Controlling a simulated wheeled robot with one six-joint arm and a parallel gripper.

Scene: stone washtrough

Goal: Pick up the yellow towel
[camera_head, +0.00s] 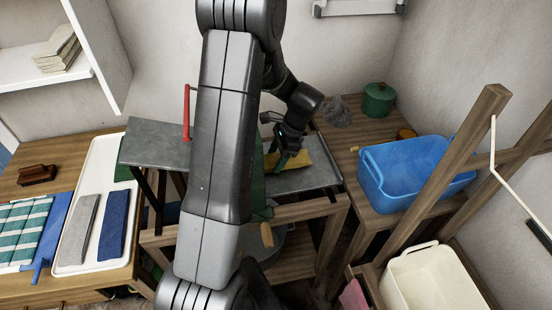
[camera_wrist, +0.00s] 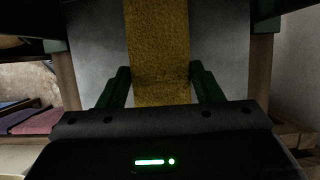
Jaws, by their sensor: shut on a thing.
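The yellow towel (camera_head: 291,159) lies on the grey stone slab of the washtrough (camera_head: 308,179), on its right part. In the wrist view the towel (camera_wrist: 158,45) runs as a long strip away from me, its near end between the two green fingers. My gripper (camera_head: 285,158) is over the towel and shut on it; in the wrist view my gripper (camera_wrist: 160,88) has one finger on each side of the strip. My arm hides the middle of the trough in the head view. I cannot tell whether the towel is lifted off the slab.
A blue tub (camera_head: 408,175) and a green pot (camera_head: 378,100) stand on the right table. A white tray (camera_head: 70,255) with folded grey and blue cloths lies on the left table. A cream basket (camera_head: 432,280) and a wooden rack post (camera_head: 440,180) are at the right front.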

